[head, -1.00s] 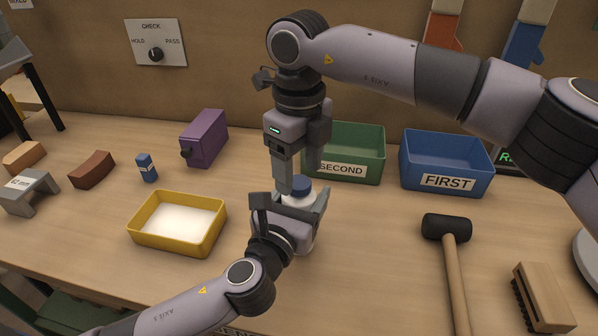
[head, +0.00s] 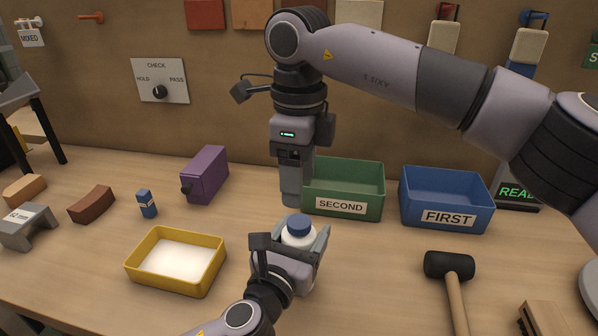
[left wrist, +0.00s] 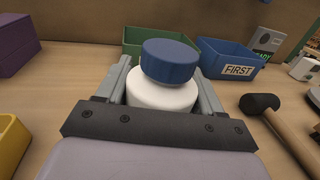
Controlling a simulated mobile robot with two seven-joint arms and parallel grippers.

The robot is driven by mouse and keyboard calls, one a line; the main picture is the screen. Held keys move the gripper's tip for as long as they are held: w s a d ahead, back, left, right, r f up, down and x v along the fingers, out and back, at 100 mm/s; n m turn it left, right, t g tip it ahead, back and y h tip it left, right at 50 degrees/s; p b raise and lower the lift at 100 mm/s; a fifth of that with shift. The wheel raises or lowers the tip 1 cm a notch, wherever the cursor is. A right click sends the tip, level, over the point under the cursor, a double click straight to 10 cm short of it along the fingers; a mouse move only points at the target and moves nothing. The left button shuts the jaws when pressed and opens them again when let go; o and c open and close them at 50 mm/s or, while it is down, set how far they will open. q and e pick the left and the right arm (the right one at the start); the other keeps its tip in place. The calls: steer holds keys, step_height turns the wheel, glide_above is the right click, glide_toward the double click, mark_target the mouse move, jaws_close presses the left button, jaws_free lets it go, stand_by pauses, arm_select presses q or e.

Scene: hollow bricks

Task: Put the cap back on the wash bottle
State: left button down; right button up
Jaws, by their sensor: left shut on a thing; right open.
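The white wash bottle (head: 300,241) stands between the fingers of my left gripper (head: 292,246), which is shut on it. The blue cap (head: 298,225) sits on top of the bottle. In the left wrist view the cap (left wrist: 170,61) rests over the white shoulder of the bottle (left wrist: 162,96) and looks slightly tilted; I cannot tell how tightly it is on. My right gripper (head: 292,200) is open, pointing down just above the cap and apart from it. The bottle's lower part is hidden by my left gripper.
A green box marked SECOND (head: 341,207) and a blue box marked FIRST (head: 447,217) stand behind. A yellow tray (head: 163,287) and purple box (head: 205,174) are to the left. A mallet (head: 450,267) lies to the right, with clear table between it and the bottle.

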mark_target(299, 221)
steer(key=shift+r+n, duration=0.3)
steer(key=shift+n, duration=0.2)
steer(key=shift+f, duration=4.05)
steer(key=c, duration=1.1)
